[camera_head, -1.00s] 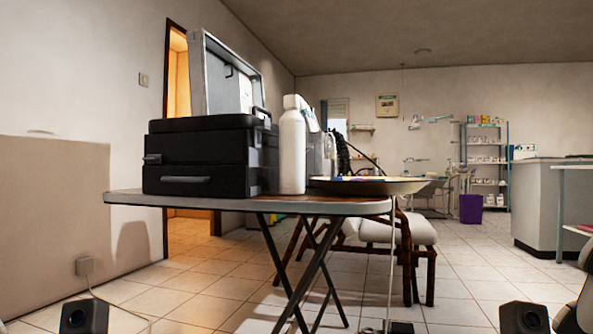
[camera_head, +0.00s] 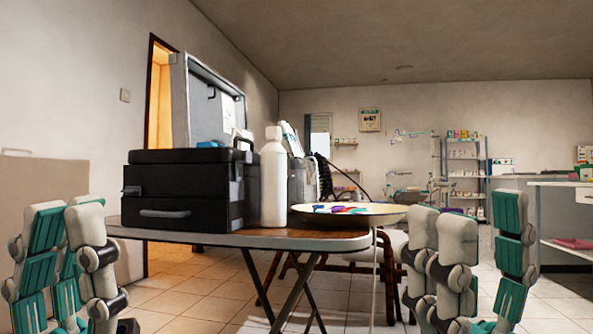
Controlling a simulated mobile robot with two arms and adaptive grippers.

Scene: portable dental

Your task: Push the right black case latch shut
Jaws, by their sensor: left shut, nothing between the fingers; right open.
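The black case (camera_head: 175,190) stands closed on the left part of the folding table (camera_head: 290,241). A grey handle (camera_head: 165,213) is on its front. A small latch (camera_head: 132,190) shows at the front's left end. Grey fittings (camera_head: 236,190) show near the right front corner, but I cannot tell whether the right latch is among them or how it stands. My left gripper (camera_head: 66,225) is shut and empty, left of the case and apart from it. My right gripper (camera_head: 475,235) is open and empty, right of the table and well away from the case.
A white bottle (camera_head: 274,185) stands close to the case's right side. A round tray (camera_head: 350,219) with colourful items lies on the table's right end. An open grey case (camera_head: 181,105) rises behind. A chair (camera_head: 340,262) is beyond the table.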

